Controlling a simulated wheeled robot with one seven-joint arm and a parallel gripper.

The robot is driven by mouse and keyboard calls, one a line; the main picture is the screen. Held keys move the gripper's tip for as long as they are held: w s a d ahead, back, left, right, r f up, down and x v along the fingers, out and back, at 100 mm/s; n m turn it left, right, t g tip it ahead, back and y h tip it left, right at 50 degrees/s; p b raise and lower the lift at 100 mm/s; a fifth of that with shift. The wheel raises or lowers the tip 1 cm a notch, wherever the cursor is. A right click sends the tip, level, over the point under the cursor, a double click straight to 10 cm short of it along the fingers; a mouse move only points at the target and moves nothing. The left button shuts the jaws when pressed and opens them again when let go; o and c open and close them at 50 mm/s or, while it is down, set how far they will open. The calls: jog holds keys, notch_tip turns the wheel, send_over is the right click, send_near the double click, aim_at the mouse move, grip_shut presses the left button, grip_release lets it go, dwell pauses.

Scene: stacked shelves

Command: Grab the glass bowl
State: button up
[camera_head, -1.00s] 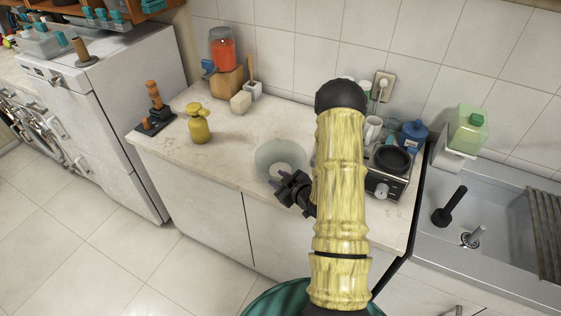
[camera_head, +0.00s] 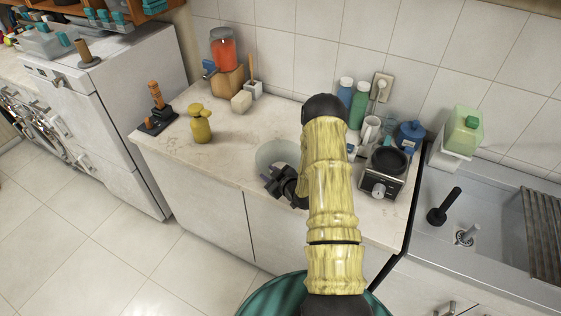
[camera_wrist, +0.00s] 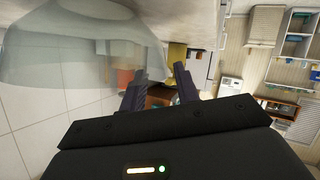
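The glass bowl (camera_head: 277,151) is pale and translucent. It sits on the counter near its front edge, partly hidden by my gripper. In the wrist view the bowl (camera_wrist: 75,50) fills the upper left, and its edge reaches across toward the gap between my fingers. My gripper (camera_head: 270,182) is at the near side of the bowl in the head view. In the wrist view my gripper (camera_wrist: 160,85) has its two fingers apart, with no clear grip on anything. I cannot tell whether the bowl's wall lies between the fingers or touches one.
A small appliance with a dark pan (camera_head: 390,160) stands to the right, with bottles (camera_head: 358,106) and a mug (camera_head: 371,131) behind. The sink (camera_head: 490,220) is far right. Counter (camera_head: 235,150) left of the bowl is clear.

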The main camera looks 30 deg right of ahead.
jog(key=shift+w+a+f, duration=0.1)
jog(key=shift+w+f, duration=0.05)
jog(key=shift+w, duration=0.25)
jog(key=shift+c, duration=0.4)
jog(key=shift+s, duration=0.1)
grip_shut()
